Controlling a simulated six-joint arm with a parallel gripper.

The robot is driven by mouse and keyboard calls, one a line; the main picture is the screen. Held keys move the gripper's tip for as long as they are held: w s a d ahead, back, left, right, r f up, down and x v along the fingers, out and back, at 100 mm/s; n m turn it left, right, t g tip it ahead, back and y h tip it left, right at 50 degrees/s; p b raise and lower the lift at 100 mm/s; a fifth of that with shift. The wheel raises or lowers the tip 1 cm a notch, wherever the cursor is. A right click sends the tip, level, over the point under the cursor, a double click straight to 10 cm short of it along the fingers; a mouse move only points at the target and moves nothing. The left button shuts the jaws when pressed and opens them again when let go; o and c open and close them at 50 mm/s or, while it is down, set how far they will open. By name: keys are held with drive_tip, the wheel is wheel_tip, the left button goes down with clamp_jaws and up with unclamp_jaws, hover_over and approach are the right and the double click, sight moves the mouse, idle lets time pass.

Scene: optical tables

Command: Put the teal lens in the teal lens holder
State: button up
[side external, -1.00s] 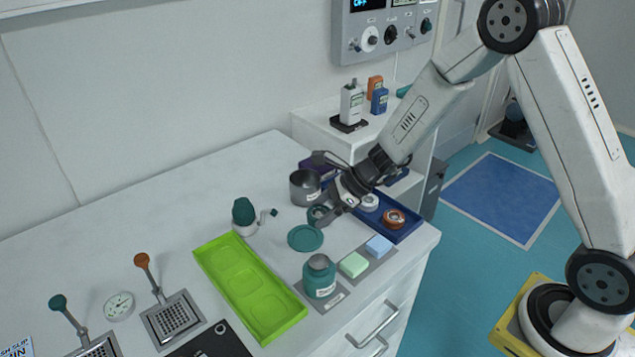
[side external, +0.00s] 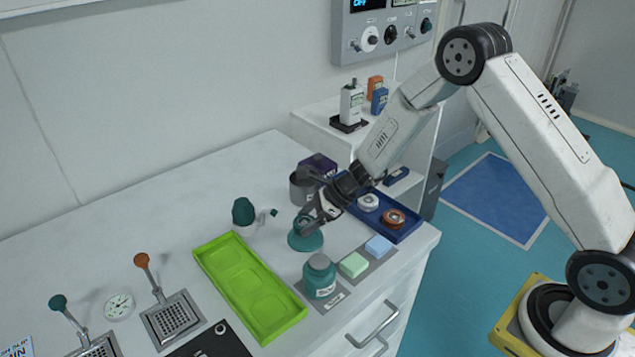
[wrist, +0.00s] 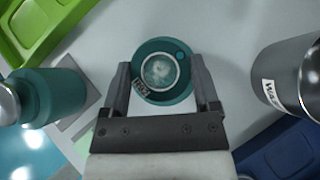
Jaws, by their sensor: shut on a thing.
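The teal lens (wrist: 160,72), a round teal piece with a clear ringed centre, sits between my gripper's fingers (wrist: 162,64). The disc may be the teal lens holder; a teal-knobbed stalk (side external: 58,303) on a perforated plate stands far left, and I cannot tell for sure which is the holder. My gripper partly covers the disc, and the gap between lens and disc is unclear.
A grey metal cup (side external: 303,188) stands close behind my gripper. A blue tray (side external: 408,232) with a white and an orange round piece lies to the right. A teal bottle (side external: 319,278) and green tray (side external: 262,300) are in front. A teal-topped bulb (side external: 243,213) stands left.

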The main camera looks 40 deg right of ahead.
drive_tip(key=shift+f, duration=1.5)
drive_tip(key=shift+f, duration=0.1)
drive_tip(key=o, duration=1.2)
drive_tip(key=shift+o, duration=0.2)
drive_tip(key=shift+s+d+r, duration=0.2)
drive_tip(key=shift+d+r, duration=0.1)
drive_tip(key=shift+r, duration=0.15)
drive_tip(key=v, duration=1.1)
drive_tip(key=shift+s, duration=0.15)
